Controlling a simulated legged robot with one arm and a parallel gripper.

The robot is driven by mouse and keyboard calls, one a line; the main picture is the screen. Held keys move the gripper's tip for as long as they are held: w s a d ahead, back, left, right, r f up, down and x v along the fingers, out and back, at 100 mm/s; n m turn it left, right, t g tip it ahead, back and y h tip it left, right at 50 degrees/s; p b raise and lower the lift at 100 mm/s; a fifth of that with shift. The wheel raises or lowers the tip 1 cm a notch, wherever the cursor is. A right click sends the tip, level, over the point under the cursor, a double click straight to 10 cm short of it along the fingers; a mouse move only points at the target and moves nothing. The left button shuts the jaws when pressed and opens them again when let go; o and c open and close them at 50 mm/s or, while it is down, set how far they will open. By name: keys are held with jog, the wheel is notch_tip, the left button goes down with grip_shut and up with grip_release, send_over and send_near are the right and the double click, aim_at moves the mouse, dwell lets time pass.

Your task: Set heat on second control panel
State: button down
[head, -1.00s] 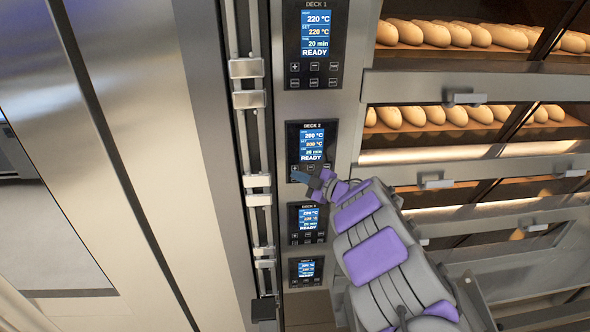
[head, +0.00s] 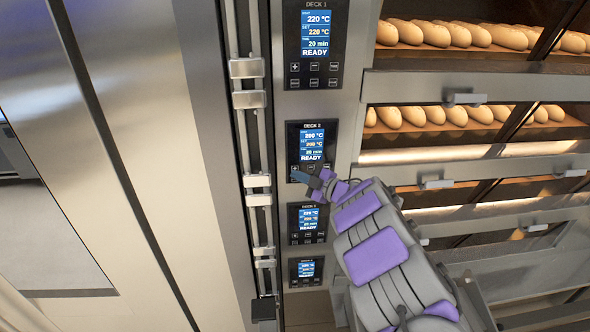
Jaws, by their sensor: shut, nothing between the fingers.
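The second control panel, labelled DECK 2 (head: 313,127), is a black panel with a blue lit display (head: 312,144) showing two temperature lines, 20 min and READY. The top temperature is too blurred to read surely; the line below looks like 200 °C. My gripper (head: 298,176) is shut and empty. Its dark tip is at the lower left of this panel, at or just in front of the plus button, which it partly overlaps. I cannot tell whether it touches. My purple and grey arm reaches in from the lower right.
The DECK 1 panel (head: 315,45) above reads 220 °C, 220 °C, 20 min, READY. Two more panels (head: 308,218) (head: 306,270) sit below, close to my arm. Oven decks with bread loaves (head: 450,115) and protruding door handles (head: 437,184) are on the right. A vertical rail (head: 249,98) runs on the left.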

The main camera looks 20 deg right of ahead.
jog(key=shift+w, duration=0.1)
jog(key=shift+w+r, duration=0.1)
jog(key=shift+w, duration=0.1)
jog(key=shift+w+d, duration=0.1)
jog(key=shift+w, duration=0.25)
dwell(0.7)
dwell(0.3)
jog(key=shift+s+a, duration=0.2)
jog(key=shift+s, duration=0.55)
jog(key=shift+s, duration=0.1)
jog(key=s, duration=0.2)
jog(key=s+a+b, duration=0.1)
jog(key=s, duration=0.1)
jog(key=shift+s, duration=0.4)
